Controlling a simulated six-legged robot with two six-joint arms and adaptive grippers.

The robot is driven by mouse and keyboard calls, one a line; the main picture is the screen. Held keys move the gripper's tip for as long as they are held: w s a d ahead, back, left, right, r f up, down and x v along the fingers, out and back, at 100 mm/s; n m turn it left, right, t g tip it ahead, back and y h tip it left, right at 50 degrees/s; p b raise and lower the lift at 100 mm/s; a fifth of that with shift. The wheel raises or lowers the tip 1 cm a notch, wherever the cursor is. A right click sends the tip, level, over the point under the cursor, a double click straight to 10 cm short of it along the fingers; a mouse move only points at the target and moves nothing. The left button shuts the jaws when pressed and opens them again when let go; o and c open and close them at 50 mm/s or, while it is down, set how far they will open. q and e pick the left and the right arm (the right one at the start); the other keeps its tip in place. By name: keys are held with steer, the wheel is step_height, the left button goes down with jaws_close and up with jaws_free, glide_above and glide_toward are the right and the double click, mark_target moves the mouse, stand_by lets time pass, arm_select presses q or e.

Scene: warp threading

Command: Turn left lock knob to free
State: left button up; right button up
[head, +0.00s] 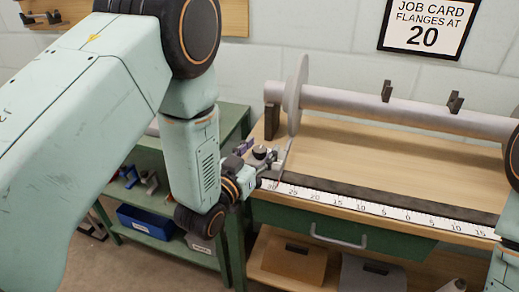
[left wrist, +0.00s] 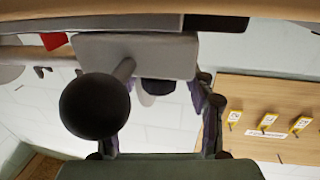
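The left flange (head: 294,97) is a pale disc on the long grey roller (head: 400,108), with a small grey block and a dark knob (head: 260,151) low beside it. My left gripper (head: 251,156) is at this block. In the left wrist view, a large black ball (left wrist: 95,106) on a grey stem sticks out from the grey block (left wrist: 135,52) and covers part of one finger. A smaller dark knob (left wrist: 160,87) shows between the spread fingers of my left gripper (left wrist: 158,98); contact cannot be told. My right gripper is out of view.
A numbered scale (head: 390,213) runs along the bench front above a green drawer (head: 340,233). The job card (head: 425,27) reads flanges at 20. A green shelf (head: 165,243) with a blue bin (head: 147,222) stands at left. Yellow-edged tags (left wrist: 268,120) show in the left wrist view.

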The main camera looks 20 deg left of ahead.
arm_select(q)
steer(key=v, duration=1.2)
stand_by(0.4)
steer(key=s+a+f+n+g+y, duration=0.1)
steer(key=s+f+g+y, duration=0.1)
steer(key=s+f+g, duration=0.65)
steer(key=s+a+f+n+g+y, duration=0.15)
steer(key=s+f+g, duration=0.3)
steer(key=f, duration=0.75)
steer(key=s+a+f+g, duration=0.1)
steer(key=s+f+g, duration=0.1)
steer(key=s, duration=0.5)
steer(key=s+a+f+g, duration=0.1)
steer(key=s+f+g, duration=0.1)
steer(key=s, duration=0.4)
steer(key=shift+s+f+g, duration=0.3)
steer(key=shift+s+f, duration=0.1)
steer(key=shift+f, duration=0.15)
